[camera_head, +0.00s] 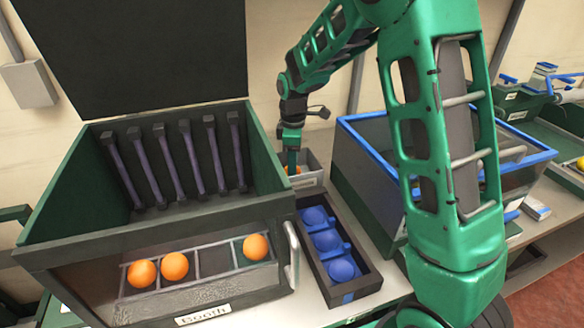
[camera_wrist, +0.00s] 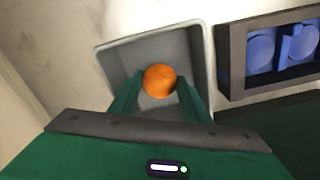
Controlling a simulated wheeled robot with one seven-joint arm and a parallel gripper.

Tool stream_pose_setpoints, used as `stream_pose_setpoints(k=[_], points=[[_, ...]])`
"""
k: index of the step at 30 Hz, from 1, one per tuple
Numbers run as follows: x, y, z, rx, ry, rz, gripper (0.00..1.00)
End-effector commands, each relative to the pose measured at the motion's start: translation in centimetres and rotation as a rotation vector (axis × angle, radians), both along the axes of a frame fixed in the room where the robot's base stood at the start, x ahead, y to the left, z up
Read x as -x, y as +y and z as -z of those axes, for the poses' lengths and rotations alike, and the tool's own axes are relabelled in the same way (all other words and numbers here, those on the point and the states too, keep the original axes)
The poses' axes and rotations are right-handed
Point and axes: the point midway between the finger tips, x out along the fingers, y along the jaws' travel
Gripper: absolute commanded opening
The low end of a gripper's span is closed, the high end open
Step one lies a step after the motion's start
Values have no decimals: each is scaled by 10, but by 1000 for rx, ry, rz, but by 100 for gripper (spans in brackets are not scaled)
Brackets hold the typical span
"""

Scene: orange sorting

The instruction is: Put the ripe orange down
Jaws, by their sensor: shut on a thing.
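The ripe orange (camera_wrist: 159,81) is a plain round orange fruit held between the green fingers of my gripper (camera_wrist: 160,92). In the wrist view it sits within the outline of a grey bin (camera_wrist: 199,70); I cannot tell whether it touches the bin's floor. In the head view my gripper (camera_head: 292,160) points down at the grey bin (camera_head: 311,176), just right of the booth, with a sliver of the orange (camera_head: 294,170) showing. The rest of the orange is hidden there by the gripper and the bin's rim.
The green booth (camera_head: 60,215) with its raised dark lid (camera_head: 140,50) stands left. Three oranges (camera_head: 174,266) lie in its front slotted tray (camera_head: 215,262). A dark tray (camera_head: 352,290) with blue cups (camera_head: 326,240) lies in front of the bin. A blue-rimmed box (camera_head: 370,160) stands right.

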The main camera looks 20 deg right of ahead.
Motion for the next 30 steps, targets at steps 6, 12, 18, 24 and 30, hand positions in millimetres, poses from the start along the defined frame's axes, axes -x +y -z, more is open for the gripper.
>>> stream_pose_setpoints(k=[6,12,18,24,30], points=[[0,0,1,0,0,0,61],[0,0,1,0,0,-1,61],[-1,1,-12,-1,-3,-1,61],[-1,1,-49,-1,-5,-1,61],[-1,1,-88,-1,-4,-1,61]])
